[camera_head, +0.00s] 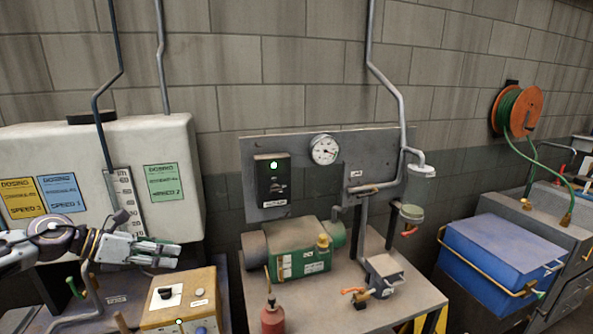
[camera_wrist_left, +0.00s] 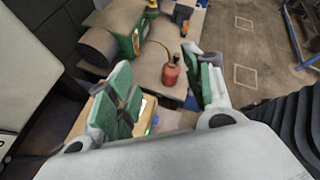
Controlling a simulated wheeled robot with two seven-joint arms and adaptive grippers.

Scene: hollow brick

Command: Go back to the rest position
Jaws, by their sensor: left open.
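My left gripper (camera_head: 178,255) comes in from the left in the head view, in front of the white dosing tank and above the yellow control box. In the left wrist view its two green-padded fingers (camera_wrist_left: 163,98) are spread apart with nothing between them. The yellow control box (camera_head: 180,298) lies below the gripper, and part of it shows between the fingers in the wrist view. My right gripper is in neither view.
A white tank (camera_head: 110,150) with dosing labels stands behind the gripper. A green pump (camera_head: 300,248) and a red oil can (camera_head: 272,318) are on the middle bench. A blue box (camera_head: 495,255) and a hose reel (camera_head: 517,110) are at the right. Floor shows in the wrist view.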

